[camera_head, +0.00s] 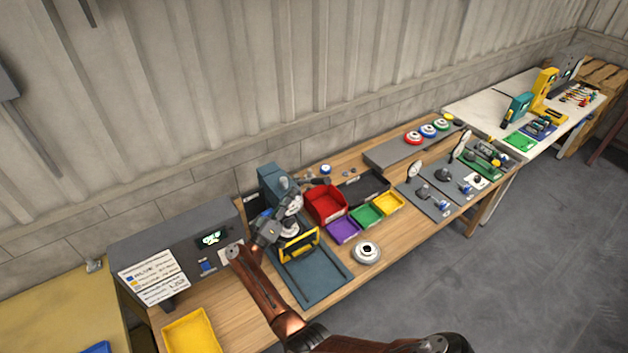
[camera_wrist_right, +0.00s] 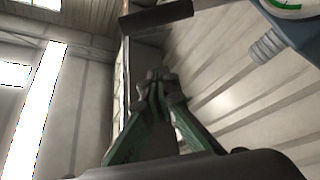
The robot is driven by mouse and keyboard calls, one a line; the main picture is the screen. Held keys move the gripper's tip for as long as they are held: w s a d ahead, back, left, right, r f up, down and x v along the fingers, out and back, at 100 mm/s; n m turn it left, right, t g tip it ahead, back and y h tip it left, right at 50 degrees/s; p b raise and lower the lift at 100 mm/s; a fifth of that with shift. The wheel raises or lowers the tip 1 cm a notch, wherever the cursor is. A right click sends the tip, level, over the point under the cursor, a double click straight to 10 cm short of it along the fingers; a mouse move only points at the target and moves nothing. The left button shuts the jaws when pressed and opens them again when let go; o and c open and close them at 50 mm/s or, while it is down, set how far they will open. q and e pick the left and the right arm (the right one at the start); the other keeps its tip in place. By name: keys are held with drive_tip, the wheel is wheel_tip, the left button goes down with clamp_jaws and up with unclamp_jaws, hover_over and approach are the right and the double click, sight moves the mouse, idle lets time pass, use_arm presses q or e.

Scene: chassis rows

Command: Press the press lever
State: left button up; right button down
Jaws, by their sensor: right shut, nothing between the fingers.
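The blue-grey press (camera_head: 272,182) stands on the wooden bench, left of the coloured bins, with a white dial near its head. A dark bar, apparently the press lever (camera_head: 316,181), sticks out to the right of the head. In the right wrist view a dark lever-like bar (camera_wrist_right: 156,17) lies beyond the fingertips, with part of the blue press head (camera_wrist_right: 300,38) at the upper right. My right gripper (camera_wrist_right: 156,76) is shut and empty; it points upward, apart from the bar. In the head view it is at the press front (camera_head: 277,216), partly merging with it. My left gripper is not in view.
A grey box with a display (camera_head: 180,250) stands left of the press. A red bin (camera_head: 326,204), purple bin (camera_head: 344,230) and green bin (camera_head: 367,214) sit to its right. A round metal part (camera_head: 367,252) lies in front. A yellow tray (camera_head: 190,332) is at the near left.

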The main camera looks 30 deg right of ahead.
drive_tip(key=shift+d, duration=0.1)
wheel_tip(320, 180, up, 4)
drive_tip(key=b, duration=0.2)
hover_over(311, 181)
drive_tip(key=s+a, duration=0.2)
drive_tip(key=shift+s+d+f+b, duration=0.25)
drive_tip(key=shift+s+f, duration=0.25)
drive_tip(key=shift+f, duration=0.3)
drive_tip(key=shift+s+d+f+b, duration=0.2)
drive_tip(key=shift+s+f, duration=0.3)
drive_tip(key=shift+f, duration=0.25)
drive_tip(key=shift+s+f, duration=0.1)
